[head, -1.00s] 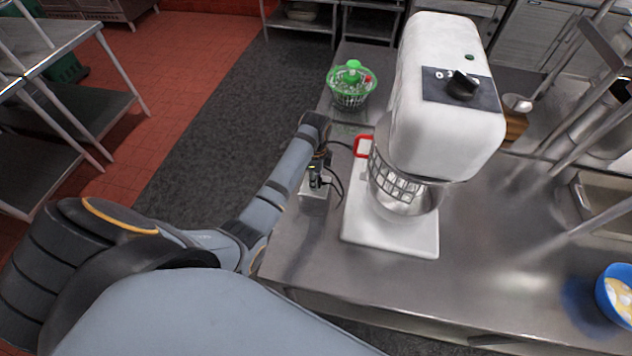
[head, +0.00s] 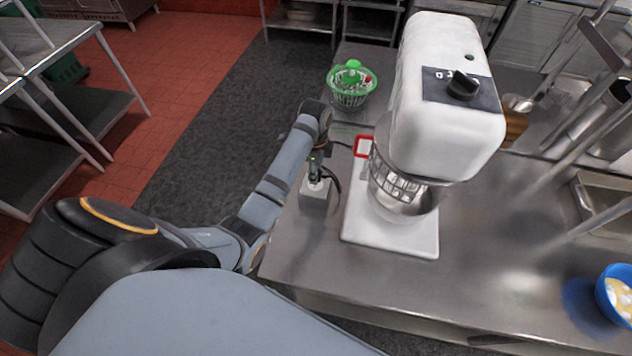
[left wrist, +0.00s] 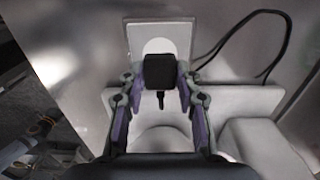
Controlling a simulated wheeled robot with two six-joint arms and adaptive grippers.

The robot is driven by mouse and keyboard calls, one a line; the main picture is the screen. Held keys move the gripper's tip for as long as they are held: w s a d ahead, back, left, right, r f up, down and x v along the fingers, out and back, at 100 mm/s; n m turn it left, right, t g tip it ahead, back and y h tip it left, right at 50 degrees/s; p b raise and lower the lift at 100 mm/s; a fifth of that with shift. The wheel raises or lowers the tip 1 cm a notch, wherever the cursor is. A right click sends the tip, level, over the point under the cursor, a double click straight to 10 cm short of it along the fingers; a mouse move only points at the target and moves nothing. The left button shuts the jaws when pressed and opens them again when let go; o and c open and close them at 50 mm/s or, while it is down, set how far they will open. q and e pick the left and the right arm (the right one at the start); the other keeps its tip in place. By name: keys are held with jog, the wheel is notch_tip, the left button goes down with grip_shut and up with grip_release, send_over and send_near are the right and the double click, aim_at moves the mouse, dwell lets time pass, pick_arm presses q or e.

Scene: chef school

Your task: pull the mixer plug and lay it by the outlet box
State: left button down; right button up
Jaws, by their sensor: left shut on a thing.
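The black mixer plug (left wrist: 159,72) is between the fingers of my left gripper (head: 317,172), which is shut on it. In the left wrist view a black cord tip hangs from the plug. The grey outlet box (head: 315,203) stands on the counter left of the mixer, with a white round socket face on top. My left gripper is just above the box, and the plug looks lifted off the socket; the exact gap is hard to tell. The white stand mixer (head: 446,105) has a steel bowl (head: 410,205). My right gripper is not in view.
The mixer's black cord (head: 337,181) loops between the box and the mixer. A red-framed tag (head: 359,146) is beside the mixer. A green-lidded basket (head: 351,86) stands behind. A blue bowl (head: 611,296) is far right. The steel counter (head: 310,255) is clear in front of the box.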

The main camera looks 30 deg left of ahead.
pick_arm(q)
jog(key=shift+r, duration=1.2)
